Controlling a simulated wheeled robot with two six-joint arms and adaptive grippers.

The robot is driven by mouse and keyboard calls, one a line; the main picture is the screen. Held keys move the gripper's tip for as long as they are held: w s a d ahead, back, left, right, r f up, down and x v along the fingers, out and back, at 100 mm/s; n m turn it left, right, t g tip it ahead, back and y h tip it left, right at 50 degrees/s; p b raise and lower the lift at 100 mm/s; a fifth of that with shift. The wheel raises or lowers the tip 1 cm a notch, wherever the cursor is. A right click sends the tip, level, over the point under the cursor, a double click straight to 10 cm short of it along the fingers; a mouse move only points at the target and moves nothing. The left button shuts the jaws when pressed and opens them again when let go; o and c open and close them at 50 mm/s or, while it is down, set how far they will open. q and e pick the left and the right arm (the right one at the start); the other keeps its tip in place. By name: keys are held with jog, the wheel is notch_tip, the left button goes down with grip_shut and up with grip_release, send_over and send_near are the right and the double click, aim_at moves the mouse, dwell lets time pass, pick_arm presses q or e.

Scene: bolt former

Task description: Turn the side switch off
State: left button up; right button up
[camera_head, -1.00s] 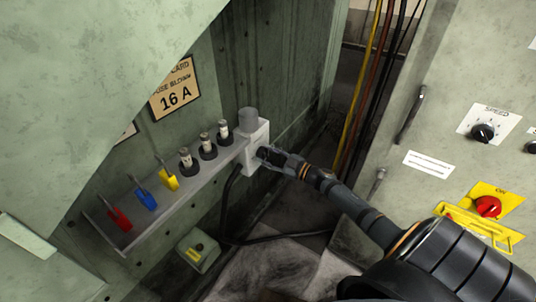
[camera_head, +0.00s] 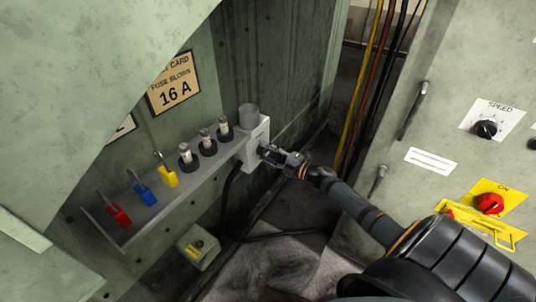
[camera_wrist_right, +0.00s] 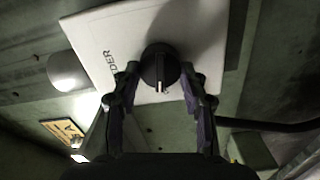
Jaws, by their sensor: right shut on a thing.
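The side switch is a round black knob (camera_wrist_right: 161,68) on the face of a pale grey box (camera_head: 253,137). The box also fills the upper middle of the wrist view (camera_wrist_right: 112,50), with lettering ending in "DER". A light mark on the knob points toward the bottom of the wrist view. My right gripper (camera_head: 268,153) reaches the box from the right. In the wrist view its fingers (camera_wrist_right: 161,80) are on either side of the knob, shut on it. In the head view the gripper hides most of the knob. My left gripper is not in view.
A black cable (camera_head: 229,190) hangs below the box. A panel at right carries a red switch (camera_head: 489,203) on yellow and a speed dial (camera_head: 486,129).

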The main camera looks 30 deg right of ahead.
jog(key=shift+f+n, duration=0.15)
jog(key=shift+n, duration=0.95)
jog(key=o, duration=1.1)
jog(key=v, duration=1.2)
